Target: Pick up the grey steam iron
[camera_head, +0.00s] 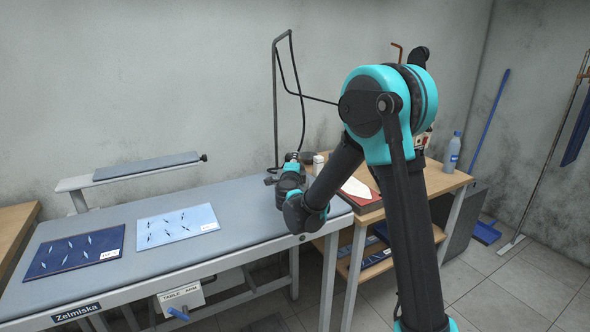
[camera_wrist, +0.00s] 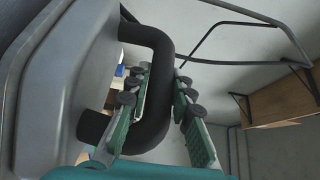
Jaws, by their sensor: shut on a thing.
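The grey steam iron (camera_wrist: 68,80) fills the left of the wrist view, with its grey body and a thick black looped handle (camera_wrist: 154,120). My gripper (camera_wrist: 162,80) has its two green-padded fingers on either side of the handle and is shut on it. In the head view my gripper (camera_head: 291,172) is low over the right end of the grey ironing table (camera_head: 240,222). There the iron is mostly hidden behind my arm, and I cannot tell whether it touches a surface.
A dark blue cloth (camera_head: 72,254) and a light blue cloth (camera_head: 178,226) lie on the table. A sleeve board (camera_head: 147,167) stands behind. A black bent stand (camera_head: 276,100) rises behind my gripper. A wooden side table (camera_head: 440,182) with a bottle (camera_head: 453,150) stands right.

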